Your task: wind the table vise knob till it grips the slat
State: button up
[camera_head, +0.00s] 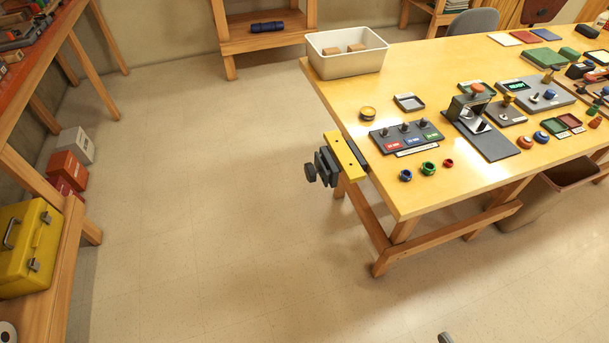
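The table vise (328,163) is fixed to the left edge of the yellow-topped table. Its dark knob (311,172) sticks out to the left, over the floor. A yellow slat (345,156) with small dark spots stands at the vise, between its dark outer jaw and the table edge. From this view I cannot tell whether the jaw touches the slat or a gap is left. My gripper is not clearly in view. A small grey piece (445,338) shows at the bottom edge, too cut off to identify.
The table (430,195) carries a white bin (345,52), a switch panel (407,137) and several small parts. The floor (215,200) left of the vise is clear. A wooden bench with a yellow toolbox (28,248) stands at the far left, with boxes (68,158) beyond.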

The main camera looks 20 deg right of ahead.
aim_at(311, 173)
jog(key=i+j+u, duration=0.45)
jog(key=i+j, duration=0.45)
jog(key=j, duration=0.1)
